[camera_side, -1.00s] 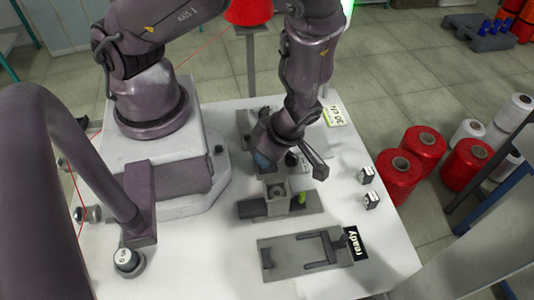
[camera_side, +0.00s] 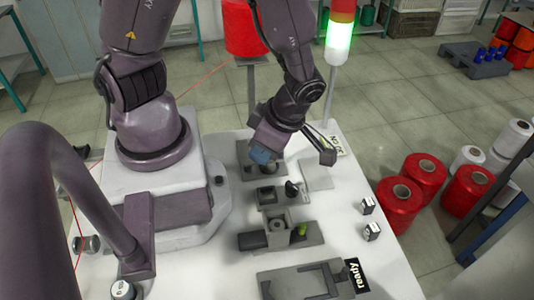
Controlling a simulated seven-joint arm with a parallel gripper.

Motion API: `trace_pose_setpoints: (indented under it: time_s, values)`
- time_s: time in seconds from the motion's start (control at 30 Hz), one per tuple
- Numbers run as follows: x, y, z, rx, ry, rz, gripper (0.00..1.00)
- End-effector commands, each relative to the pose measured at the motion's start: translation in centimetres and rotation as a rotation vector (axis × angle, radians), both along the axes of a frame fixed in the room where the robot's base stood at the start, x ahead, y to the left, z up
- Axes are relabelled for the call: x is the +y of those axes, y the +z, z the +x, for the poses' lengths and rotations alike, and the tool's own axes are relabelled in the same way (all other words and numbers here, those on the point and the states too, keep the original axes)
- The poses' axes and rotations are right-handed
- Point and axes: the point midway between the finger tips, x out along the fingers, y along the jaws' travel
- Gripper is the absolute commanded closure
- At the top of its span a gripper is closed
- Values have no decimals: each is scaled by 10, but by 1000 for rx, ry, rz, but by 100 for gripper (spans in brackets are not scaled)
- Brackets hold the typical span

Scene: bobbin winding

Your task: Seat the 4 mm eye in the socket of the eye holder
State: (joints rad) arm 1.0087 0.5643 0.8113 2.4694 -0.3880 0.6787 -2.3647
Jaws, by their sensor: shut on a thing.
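My gripper (camera_side: 258,163) hangs over the back of the white table, near a dark flat plate (camera_side: 246,172). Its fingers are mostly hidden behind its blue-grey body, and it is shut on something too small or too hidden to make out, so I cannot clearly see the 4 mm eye. A small dark square block with a recess in its top (camera_side: 270,194) stands in front of the gripper, apart from it. It may be the eye holder, but I cannot tell for sure.
A grey block with a round opening (camera_side: 278,226) stands in front, beside a green part (camera_side: 301,231). A dark knob-like piece (camera_side: 292,188) stands right of the square block. A grey fixture (camera_side: 300,283) lies at the front.

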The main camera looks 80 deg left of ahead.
Motion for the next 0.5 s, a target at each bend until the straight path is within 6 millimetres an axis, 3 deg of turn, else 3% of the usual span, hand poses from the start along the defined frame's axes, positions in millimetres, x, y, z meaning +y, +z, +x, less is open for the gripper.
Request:
trace_pose_setpoints:
  time_s: [0.23, 0.5]
  values:
    - [-3, -24, -1, 2, 400, 4, 100]
    - [-16, -36, 3, 0, 547, 1, 100]
